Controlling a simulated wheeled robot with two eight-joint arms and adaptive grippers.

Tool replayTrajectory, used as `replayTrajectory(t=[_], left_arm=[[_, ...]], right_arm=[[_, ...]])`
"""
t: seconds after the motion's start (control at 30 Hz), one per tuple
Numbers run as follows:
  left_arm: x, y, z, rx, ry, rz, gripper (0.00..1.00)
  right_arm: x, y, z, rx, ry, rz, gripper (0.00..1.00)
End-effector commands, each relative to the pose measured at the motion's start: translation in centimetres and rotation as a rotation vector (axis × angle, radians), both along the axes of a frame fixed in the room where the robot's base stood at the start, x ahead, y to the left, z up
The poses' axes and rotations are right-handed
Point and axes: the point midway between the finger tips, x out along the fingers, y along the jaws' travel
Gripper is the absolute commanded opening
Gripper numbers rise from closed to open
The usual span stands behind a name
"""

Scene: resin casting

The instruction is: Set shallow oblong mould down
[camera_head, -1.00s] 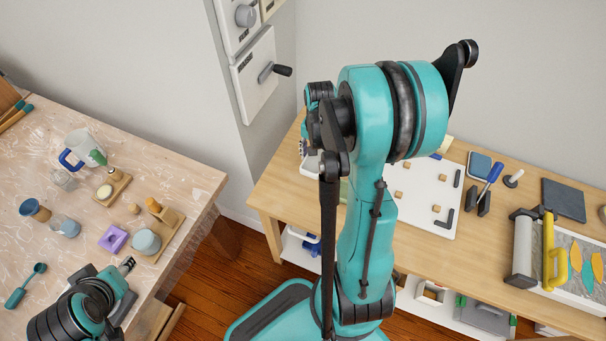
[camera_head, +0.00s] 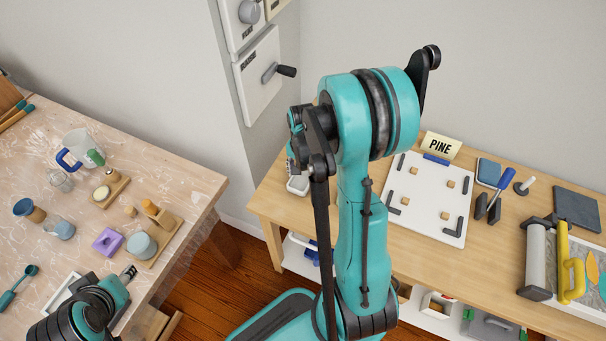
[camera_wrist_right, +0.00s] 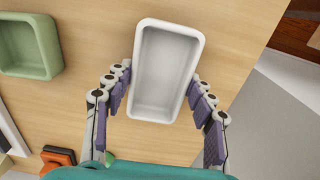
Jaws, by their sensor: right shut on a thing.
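The shallow oblong mould (camera_wrist_right: 165,72) is white, empty and open side up. It sits between the fingers of my right gripper (camera_wrist_right: 160,100), which is shut on it, above the pale wooden bench (camera_wrist_right: 235,25). Whether its underside touches the bench is hidden. In the head view the mould (camera_head: 298,186) shows partly at the bench's left end, below the right gripper (camera_head: 294,160), mostly behind my arm. My left gripper (camera_head: 128,273) is low at the left over the other table; its jaws are too small to read.
A green mould (camera_wrist_right: 30,48) lies on the bench left of the white one. A white board (camera_head: 425,215) with black corner pieces, a PINE sign (camera_head: 440,146) and a grey roller (camera_head: 537,260) stand along the bench. The left table (camera_head: 185,170) holds cups and a purple block (camera_head: 107,240).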

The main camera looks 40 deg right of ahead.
Motion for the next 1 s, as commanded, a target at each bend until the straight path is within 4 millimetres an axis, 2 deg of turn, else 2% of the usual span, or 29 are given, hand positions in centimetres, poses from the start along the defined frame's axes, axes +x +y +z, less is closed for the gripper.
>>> replayTrajectory(t=[0.03,0.07,0.13,0.43,0.57,1.0], left_arm=[[0.0,0.0,-0.3,0.000,0.000,0.000,0.40],[0.0,0.0,-0.3,0.000,0.000,0.000,0.40],[0.0,0.0,-0.2,0.000,0.000,0.000,0.40],[0.0,0.0,-0.2,0.000,0.000,0.000,0.40],[0.0,0.0,0.4,0.000,0.000,0.000,0.40],[0.0,0.0,4.3,0.000,0.000,0.000,0.40]], right_arm=[[0.0,0.0,-0.3,0.000,0.000,0.000,0.26],[0.0,0.0,-0.3,0.000,0.000,0.000,0.58],[0.0,0.0,-0.2,0.000,0.000,0.000,0.76],[0.0,0.0,-0.2,0.000,0.000,0.000,0.76],[0.0,0.0,0.6,0.000,0.000,0.000,0.76],[0.0,0.0,9.8,0.000,0.000,0.000,0.76]])
